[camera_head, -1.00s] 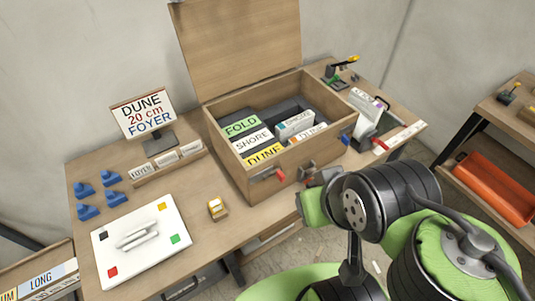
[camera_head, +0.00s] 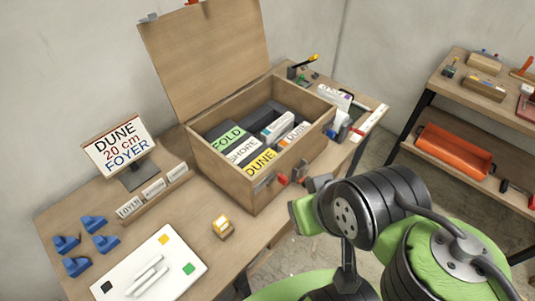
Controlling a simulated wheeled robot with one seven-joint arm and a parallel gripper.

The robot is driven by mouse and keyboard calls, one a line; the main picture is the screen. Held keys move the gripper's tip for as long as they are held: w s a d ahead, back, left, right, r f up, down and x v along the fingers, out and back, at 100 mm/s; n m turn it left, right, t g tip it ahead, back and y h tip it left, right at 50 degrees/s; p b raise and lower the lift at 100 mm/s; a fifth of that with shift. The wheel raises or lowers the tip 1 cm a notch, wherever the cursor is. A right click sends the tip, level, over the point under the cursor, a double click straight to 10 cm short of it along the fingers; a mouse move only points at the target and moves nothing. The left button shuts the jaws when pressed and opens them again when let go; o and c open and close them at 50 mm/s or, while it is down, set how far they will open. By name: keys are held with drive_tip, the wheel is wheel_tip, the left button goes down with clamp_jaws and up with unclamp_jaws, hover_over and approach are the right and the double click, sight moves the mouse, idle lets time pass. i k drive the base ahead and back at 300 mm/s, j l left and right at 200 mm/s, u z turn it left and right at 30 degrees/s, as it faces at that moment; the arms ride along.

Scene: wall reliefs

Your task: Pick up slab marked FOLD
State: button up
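The slab marked FOLD (camera_head: 227,139) stands in the open wooden chest (camera_head: 228,182), at its left end. Its top face is green with dark lettering. The white slab marked SHORE (camera_head: 243,152) is beside it, and the yellow slab marked DUNE (camera_head: 261,162) is nearest the chest's front. Two more light-coloured slabs stand to the right inside the chest. My green and black arm is at the lower right, in front of the table. I cannot make out any gripper fingers, and nothing of mine touches the FOLD slab.
The chest lid (camera_head: 205,55) stands raised behind it. A sign (camera_head: 119,146) reading DUNE, 20 cm, FOYER stands left. Blue pieces (camera_head: 93,222), a white board (camera_head: 150,268) and a small yellow-topped block (camera_head: 222,226) are on the table. A shelf with an orange bin (camera_head: 454,152) stands right.

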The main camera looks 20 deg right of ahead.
sight(343, 100)
drive_tip(key=i+l+u, duration=0.1)
drive_tip(key=l+u, duration=0.25)
drive_tip(key=l, duration=0.15)
drive_tip(key=l+u, duration=0.35)
drive_tip(key=l, duration=0.15)
drive_tip(key=l+u, duration=0.3)
drive_tip(key=l, duration=0.25)
drive_tip(key=l+u, duration=0.35)
drive_tip(key=l, duration=0.2)
drive_tip(key=k+l+u, duration=0.2)
drive_tip(key=l+u, duration=0.15)
drive_tip(key=k+l+u, duration=0.2)
drive_tip(key=l+u, duration=0.15)
drive_tip(key=l, duration=0.2)
